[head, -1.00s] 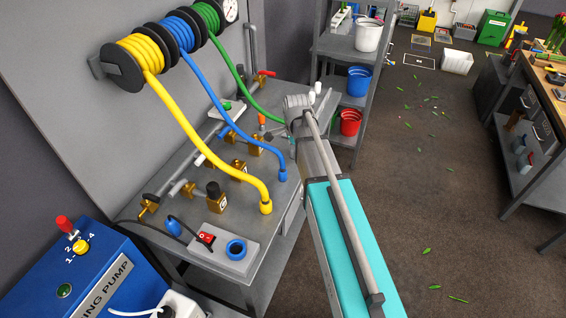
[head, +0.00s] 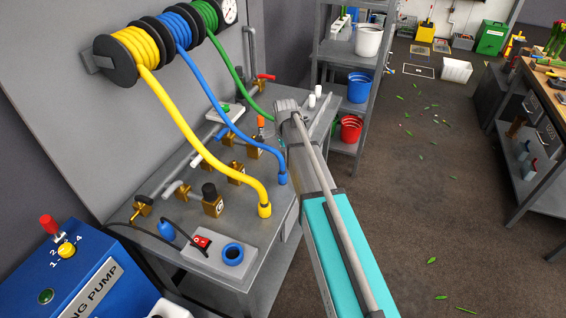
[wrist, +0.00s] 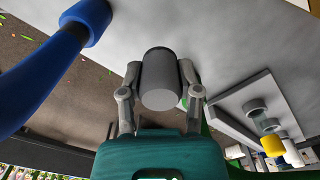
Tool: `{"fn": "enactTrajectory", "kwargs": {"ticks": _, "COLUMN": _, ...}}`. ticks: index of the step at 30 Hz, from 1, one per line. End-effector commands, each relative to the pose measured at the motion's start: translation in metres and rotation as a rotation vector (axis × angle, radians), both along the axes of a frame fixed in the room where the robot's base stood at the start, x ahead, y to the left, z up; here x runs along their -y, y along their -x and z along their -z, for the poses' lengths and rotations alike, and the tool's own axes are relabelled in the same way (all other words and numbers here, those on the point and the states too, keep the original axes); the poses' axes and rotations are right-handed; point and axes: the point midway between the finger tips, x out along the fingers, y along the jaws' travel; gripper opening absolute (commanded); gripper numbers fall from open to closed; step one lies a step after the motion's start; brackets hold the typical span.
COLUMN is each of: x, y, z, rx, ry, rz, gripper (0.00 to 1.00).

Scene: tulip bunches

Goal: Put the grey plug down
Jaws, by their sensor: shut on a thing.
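The grey plug (wrist: 160,82), a short cylinder, sits between the two fingers of my gripper (wrist: 160,72) in the wrist view. The fingers are closed on its sides. Its far end is over the grey bench top (wrist: 215,35); I cannot tell whether it touches. In the head view my gripper end (head: 286,106) is over the right part of the bench (head: 238,190), just right of the blue hose. My own arm hides the fingers and the plug there.
The blue hose (head: 232,134) hangs close left of my gripper; its blue end (wrist: 88,20) shows in the wrist view. The yellow hose (head: 205,135) ends nearer the front. Two small white cylinders (head: 315,99) stand beyond my gripper. Shelves with buckets (head: 351,129) stand at the back.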

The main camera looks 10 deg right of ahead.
Motion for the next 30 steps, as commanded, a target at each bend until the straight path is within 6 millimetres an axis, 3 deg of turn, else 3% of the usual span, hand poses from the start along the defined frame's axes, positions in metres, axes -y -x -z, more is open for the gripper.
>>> {"fn": "enactTrajectory", "kwargs": {"ticks": 8, "x": -0.001, "y": -0.003, "z": 0.005, "rx": 0.000, "ry": 0.000, "rz": -0.001, "gripper": 0.00}}
{"fn": "enactTrajectory", "kwargs": {"ticks": 21, "x": -0.003, "y": -0.008, "z": 0.038, "rx": 0.000, "ry": 0.000, "rz": -0.001, "gripper": 0.00}}
{"fn": "enactTrajectory", "kwargs": {"ticks": 30, "x": -0.003, "y": -0.008, "z": 0.040, "rx": 0.000, "ry": 0.000, "rz": -0.001, "gripper": 0.00}}
